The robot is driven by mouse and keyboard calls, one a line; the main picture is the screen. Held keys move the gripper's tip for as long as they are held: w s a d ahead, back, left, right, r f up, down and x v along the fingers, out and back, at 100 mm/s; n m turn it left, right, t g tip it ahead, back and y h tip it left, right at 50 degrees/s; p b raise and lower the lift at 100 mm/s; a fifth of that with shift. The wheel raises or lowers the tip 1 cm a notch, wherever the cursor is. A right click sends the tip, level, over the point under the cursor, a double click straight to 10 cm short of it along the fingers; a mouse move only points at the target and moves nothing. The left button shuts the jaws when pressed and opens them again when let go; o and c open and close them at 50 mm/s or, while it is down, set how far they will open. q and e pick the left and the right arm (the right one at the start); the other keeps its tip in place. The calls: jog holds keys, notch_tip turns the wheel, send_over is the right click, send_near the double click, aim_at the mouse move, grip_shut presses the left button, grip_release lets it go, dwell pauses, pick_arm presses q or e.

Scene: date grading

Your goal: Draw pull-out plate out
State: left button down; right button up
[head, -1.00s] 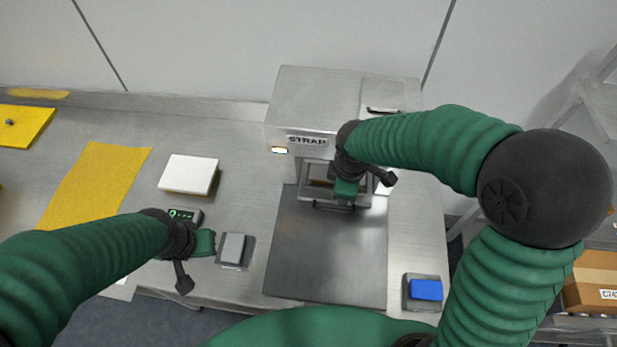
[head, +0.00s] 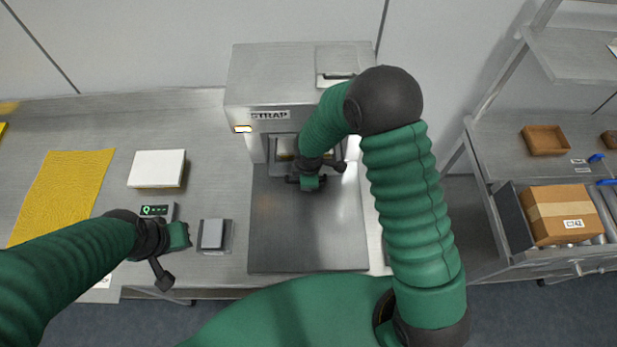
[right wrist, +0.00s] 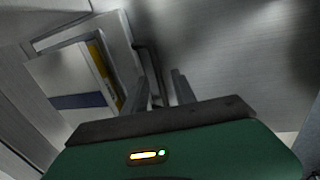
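The steel machine marked STRAP (head: 250,85) stands at the back of the bench, with a flat dark metal plate (head: 300,235) in front. A metal frame with a dark handle (head: 292,180) shows low in the machine's opening; I cannot tell which part is the pull-out plate. My right gripper (head: 312,186) is at this handle. In the right wrist view, its fingers (right wrist: 160,92) stand either side of a dark bar (right wrist: 150,72); a firm grip cannot be made out. My left gripper (head: 188,236) hangs over the bench at the left; its fingers are not clear.
A white block (head: 158,165), yellow mat (head: 62,195), small green-lit display (head: 157,211) and grey pad (head: 212,234) lie left of the plate. A shelf rack at the right holds a cardboard box (head: 560,205) and brown tray (head: 545,140). My right arm covers the bench's right end.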

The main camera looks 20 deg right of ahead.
jog(key=shift+w+a+f, duration=0.1)
jog(key=shift+w+a, duration=0.05)
jog(key=shift+c, duration=0.7)
jog(key=shift+w, duration=0.1)
jog(key=c, duration=0.5)
grip_shut()
jog(key=shift+w, duration=0.1)
